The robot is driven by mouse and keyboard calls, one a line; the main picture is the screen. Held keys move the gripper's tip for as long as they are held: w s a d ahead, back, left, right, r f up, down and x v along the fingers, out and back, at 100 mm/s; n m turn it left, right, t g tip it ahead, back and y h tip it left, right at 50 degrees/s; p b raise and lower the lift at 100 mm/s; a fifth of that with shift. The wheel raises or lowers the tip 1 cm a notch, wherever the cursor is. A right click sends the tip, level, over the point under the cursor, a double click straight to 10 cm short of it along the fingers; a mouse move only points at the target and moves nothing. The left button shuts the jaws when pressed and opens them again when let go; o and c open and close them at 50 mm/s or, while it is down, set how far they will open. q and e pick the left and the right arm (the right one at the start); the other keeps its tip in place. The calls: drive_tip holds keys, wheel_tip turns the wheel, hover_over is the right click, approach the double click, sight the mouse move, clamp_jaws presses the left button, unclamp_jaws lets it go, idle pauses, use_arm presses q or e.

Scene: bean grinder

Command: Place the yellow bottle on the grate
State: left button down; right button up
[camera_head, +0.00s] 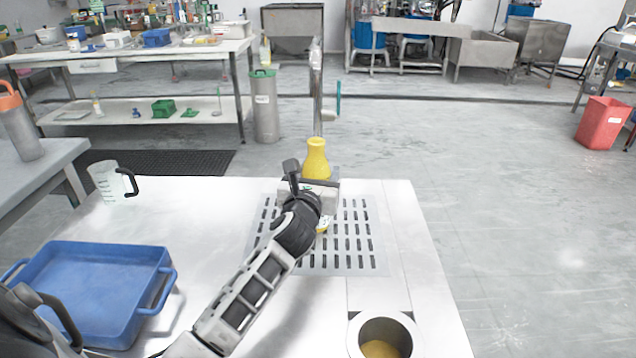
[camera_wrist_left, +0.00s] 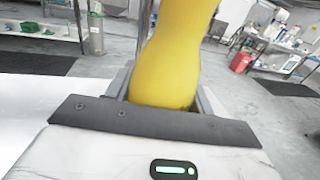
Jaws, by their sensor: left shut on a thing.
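The yellow bottle (camera_head: 316,160) stands upright near the far edge of the table, at the back of the grate. My left gripper (camera_head: 312,184) is shut on it from the near side and hides its lower part. In the left wrist view the bottle (camera_wrist_left: 172,62) rises close in front of the gripper (camera_wrist_left: 160,112). The grate (camera_head: 347,255) is a slotted metal plate set in the white table top; my left arm covers part of it. I cannot tell whether the bottle's base touches the grate. My right gripper is not in view.
A blue tray (camera_head: 98,252) lies at the left of the table. A clear jug with a black handle (camera_head: 108,184) stands at the far left. A round metal opening with yellow contents (camera_head: 384,348) is at the near right. A metal post with a tap (camera_head: 317,95) rises behind the bottle.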

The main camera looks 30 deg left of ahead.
use_arm(q)
drive_tip(key=shift+f, duration=0.55)
drive_tip(key=c, duration=0.6)
unclamp_jaws()
drive_tip(key=shift+o, duration=0.2)
drive_tip(key=shift+r, duration=0.15)
drive_tip(key=v, duration=1.2)
drive_tip(key=shift+p, duration=0.4)
